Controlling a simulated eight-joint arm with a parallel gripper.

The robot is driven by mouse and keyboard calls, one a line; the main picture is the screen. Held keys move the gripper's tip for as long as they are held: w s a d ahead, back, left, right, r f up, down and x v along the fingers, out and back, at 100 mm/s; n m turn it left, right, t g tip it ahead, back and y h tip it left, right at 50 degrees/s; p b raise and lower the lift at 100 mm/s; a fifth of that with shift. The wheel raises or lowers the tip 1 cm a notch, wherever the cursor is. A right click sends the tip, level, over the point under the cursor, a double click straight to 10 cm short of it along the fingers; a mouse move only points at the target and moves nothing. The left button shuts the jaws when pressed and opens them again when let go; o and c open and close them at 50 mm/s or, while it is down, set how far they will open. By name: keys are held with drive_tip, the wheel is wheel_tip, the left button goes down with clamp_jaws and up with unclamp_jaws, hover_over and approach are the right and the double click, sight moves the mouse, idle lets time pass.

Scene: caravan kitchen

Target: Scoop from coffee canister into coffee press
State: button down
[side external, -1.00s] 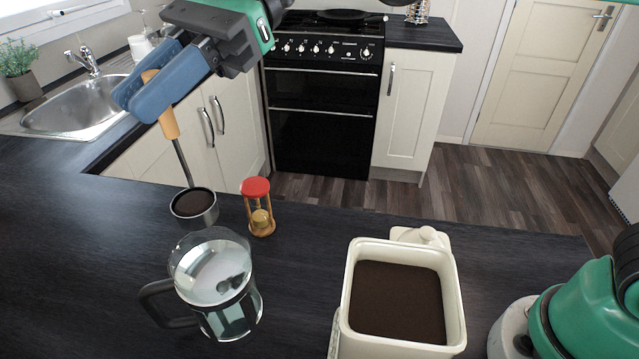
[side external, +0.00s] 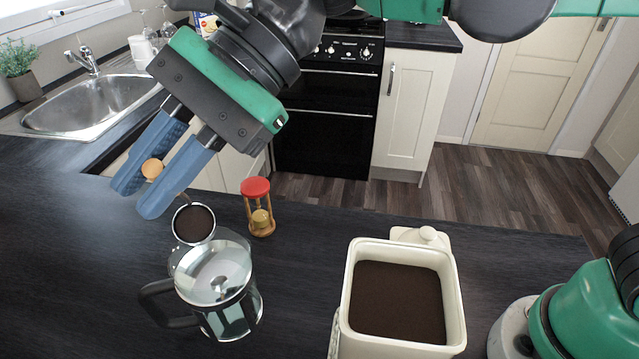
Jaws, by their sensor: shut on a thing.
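My gripper (side external: 150,180) is shut on the round wooden handle of the scoop (side external: 194,223). The scoop's metal cup is full of dark coffee grounds and is tilted with its opening toward the camera. It appears just behind the rim of the glass coffee press (side external: 232,308) in the view. I cannot tell whether they touch. The press stands upright, with its black handle on the left and clear liquid or glass and a dark blob inside. The open cream coffee canister (side external: 454,300) at the lower right holds dark grounds.
An hourglass (side external: 259,208) with a red top stands close to the right of the scoop and press. A cream lid (side external: 420,236) lies behind the canister. The sink (side external: 75,105) is at the back left. The counter between press and canister is clear.

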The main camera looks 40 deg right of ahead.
drive_tip(key=s+a+f+n+t+h, duration=0.1)
drive_tip(key=s+f+n+t, duration=0.4)
drive_tip(key=f+t, duration=0.2)
drive_tip(key=shift+s+a+f+t+h, duration=0.3)
drive_tip(key=shift+f+h, duration=0.1)
drive_tip(key=shift+f, duration=0.65)
drive_tip(key=shift+r, duration=0.2)
idle(0.8)
drive_tip(key=shift+w+d+r, duration=0.1)
